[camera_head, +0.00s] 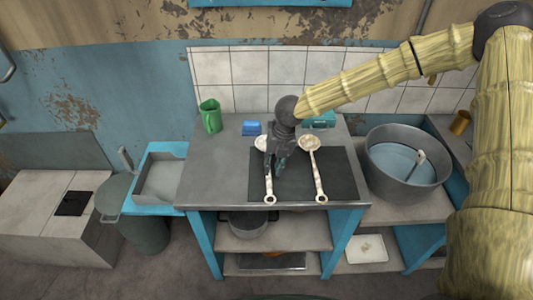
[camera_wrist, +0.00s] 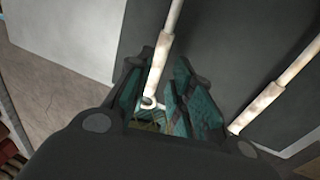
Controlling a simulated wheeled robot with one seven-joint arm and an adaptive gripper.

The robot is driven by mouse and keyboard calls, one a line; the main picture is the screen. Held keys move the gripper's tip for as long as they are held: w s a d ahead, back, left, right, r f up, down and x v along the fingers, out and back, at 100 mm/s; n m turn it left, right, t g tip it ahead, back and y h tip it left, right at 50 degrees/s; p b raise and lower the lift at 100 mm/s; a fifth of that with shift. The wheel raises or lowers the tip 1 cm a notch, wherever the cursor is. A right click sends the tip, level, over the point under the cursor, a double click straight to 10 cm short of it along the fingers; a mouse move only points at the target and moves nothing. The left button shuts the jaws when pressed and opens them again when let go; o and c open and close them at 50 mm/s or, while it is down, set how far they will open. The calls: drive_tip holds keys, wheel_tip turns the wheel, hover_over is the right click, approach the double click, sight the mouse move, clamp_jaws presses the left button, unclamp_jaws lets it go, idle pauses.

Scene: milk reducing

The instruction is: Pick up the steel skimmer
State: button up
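Two long-handled pale metal utensils with rust-brown patches lie side by side on a dark mat (camera_head: 334,186). I cannot tell surely which one is the steel skimmer. The left utensil (camera_head: 268,187) has its head partly hidden behind my gripper; its ringed handle (camera_wrist: 163,45) also shows in the wrist view. The right utensil (camera_head: 315,172) shows a round, shallow head at the back; its handle (camera_wrist: 268,95) is right of my fingers in the wrist view. My gripper (camera_head: 278,166) points down over the left utensil. Its teal-padded fingers (camera_wrist: 157,105) are apart, with the left handle appearing between them.
A green jug (camera_head: 210,117), a blue block (camera_head: 251,128) and a teal box (camera_head: 322,120) stand at the back of the grey table (camera_head: 215,165). A large metal basin (camera_head: 400,185) stands right. The table's left part is clear.

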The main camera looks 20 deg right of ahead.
sight(270, 175)
drive_tip(key=shift+a+f, duration=0.1)
drive_tip(key=shift+f, duration=0.2)
drive_tip(key=shift+w+a+f+p, duration=0.15)
drive_tip(key=shift+f+p, duration=0.2)
drive_tip(key=shift+f, duration=0.4)
drive_tip(key=shift+w+a+f+p, duration=0.1)
drive_tip(key=shift+f+p, duration=0.2)
drive_tip(key=shift+f, duration=0.45)
drive_tip(key=shift+w+a+f+p, duration=0.15)
drive_tip(key=shift+f+p, duration=0.2)
drive_tip(key=shift+f, duration=0.4)
clamp_jaws()
